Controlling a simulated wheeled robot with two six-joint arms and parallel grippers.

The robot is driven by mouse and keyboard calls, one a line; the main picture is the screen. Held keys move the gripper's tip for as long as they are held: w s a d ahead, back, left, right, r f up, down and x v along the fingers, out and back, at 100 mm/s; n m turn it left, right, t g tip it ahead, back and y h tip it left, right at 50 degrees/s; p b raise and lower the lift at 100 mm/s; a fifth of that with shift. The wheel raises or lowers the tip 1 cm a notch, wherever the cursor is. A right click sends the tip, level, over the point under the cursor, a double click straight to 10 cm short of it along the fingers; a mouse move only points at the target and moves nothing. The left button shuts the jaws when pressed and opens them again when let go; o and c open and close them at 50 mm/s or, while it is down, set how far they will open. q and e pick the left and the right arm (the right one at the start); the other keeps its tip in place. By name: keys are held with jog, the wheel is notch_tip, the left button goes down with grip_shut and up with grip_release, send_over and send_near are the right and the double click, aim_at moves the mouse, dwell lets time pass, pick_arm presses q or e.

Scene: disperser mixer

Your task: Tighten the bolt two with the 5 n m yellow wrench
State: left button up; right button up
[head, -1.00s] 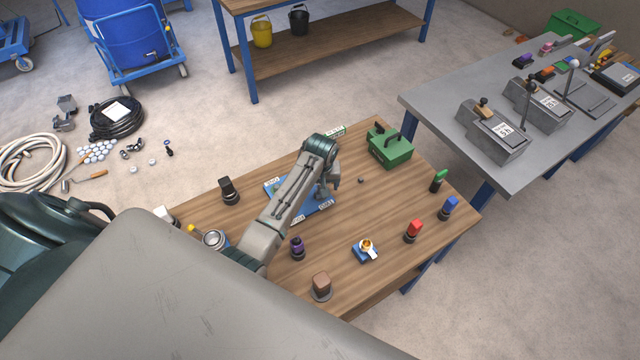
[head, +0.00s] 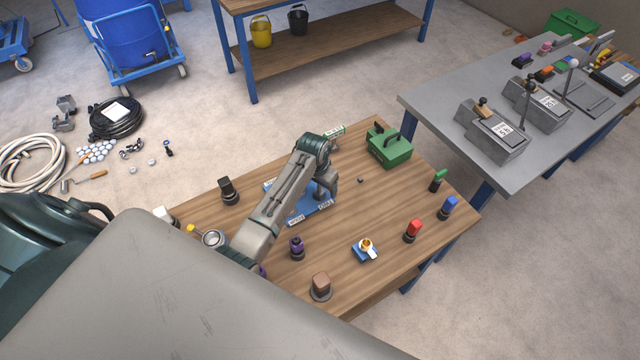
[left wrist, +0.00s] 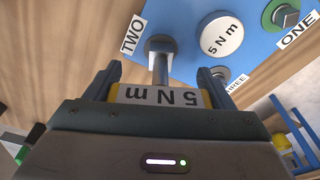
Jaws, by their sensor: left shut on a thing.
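My left gripper (left wrist: 160,84) is shut on the yellow wrench (left wrist: 207,98), whose white label reads "5 N m" upside down. The wrench's grey shaft (left wrist: 161,68) runs from between the fingers up to bolt two (left wrist: 160,44), beside the "TWO" label. Its tip appears to be at the bolt; whether it is fully seated I cannot tell. The blue plate (left wrist: 182,22) also carries a round "5 N m" disc, a bolt marked "THREE" and a greenish one marked "ONE". In the head view my left gripper (head: 326,190) is over the blue plate (head: 312,212), and my arm hides much of it.
A green toolbox (head: 390,148) stands behind the plate to the right. Several coloured holders stand around the table, including red (head: 413,230), blue (head: 449,206) and purple (head: 297,247). A small blue stand (head: 365,252) is at the front. Bare wood lies between them.

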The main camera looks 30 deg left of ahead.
pick_arm(q)
jog(key=m, duration=0.3)
jog(key=shift+d+m+h, duration=0.1)
jog(key=shift+m+h, duration=0.2)
jog(key=m, duration=0.3)
jog(key=shift+s+g, duration=0.1)
jog(key=shift+g, duration=0.2)
jog(key=m, duration=0.2)
jog(key=shift+f+m+h, duration=0.1)
jog(key=shift+m+h, duration=0.2)
jog(key=shift+m, duration=0.1)
jog(key=m, duration=0.4)
jog(key=shift+s+m+g, duration=0.1)
jog(key=shift+m+g, duration=0.2)
jog(key=shift+g, duration=0.1)
jog(key=o, duration=1.1)
